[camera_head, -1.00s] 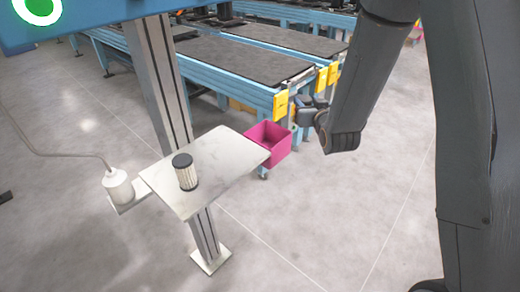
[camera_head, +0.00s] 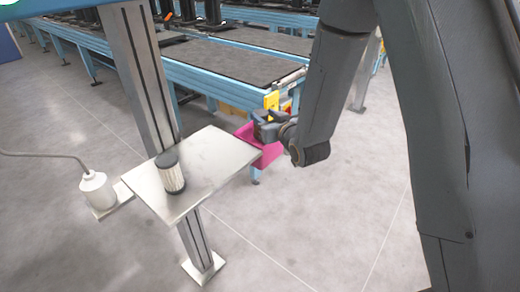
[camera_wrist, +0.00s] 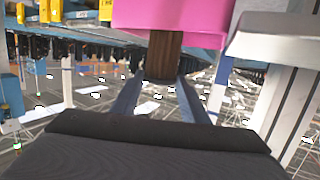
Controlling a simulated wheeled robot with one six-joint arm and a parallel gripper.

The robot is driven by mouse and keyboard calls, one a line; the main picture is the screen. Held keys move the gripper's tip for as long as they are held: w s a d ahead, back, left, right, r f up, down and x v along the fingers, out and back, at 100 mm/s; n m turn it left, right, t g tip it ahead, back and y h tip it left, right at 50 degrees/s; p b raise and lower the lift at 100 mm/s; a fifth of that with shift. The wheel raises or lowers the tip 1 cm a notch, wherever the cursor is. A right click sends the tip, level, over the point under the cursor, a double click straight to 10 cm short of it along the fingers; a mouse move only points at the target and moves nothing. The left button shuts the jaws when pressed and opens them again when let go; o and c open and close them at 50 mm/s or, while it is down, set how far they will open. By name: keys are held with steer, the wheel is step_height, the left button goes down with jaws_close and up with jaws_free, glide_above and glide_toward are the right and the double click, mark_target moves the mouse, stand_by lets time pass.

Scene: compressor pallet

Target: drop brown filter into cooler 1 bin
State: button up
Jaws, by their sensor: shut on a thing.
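My gripper (camera_wrist: 160,98) is shut on a brown filter (camera_wrist: 163,55), which shows between the two fingers in the wrist view. The magenta bin (camera_wrist: 205,15) is beyond the filter at the top of that view, and the filter overlaps its lower wall in the picture. In the head view my gripper (camera_head: 266,128) covers the upper right part of the magenta bin (camera_head: 262,156). The filter cannot be made out there. The inside of the bin is mostly hidden, and I cannot tell whether the filter touches it.
A pale filter with dark ends (camera_head: 171,174) stands on a metal shelf (camera_head: 215,152) left of the bin. A white bottle-like thing (camera_head: 97,190) with a hose sits at far left. Blue-framed conveyors (camera_head: 215,82) stand behind the bin. Grey floor is clear in front.

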steer(key=shift+f, duration=0.4)
steer(key=o, duration=1.2)
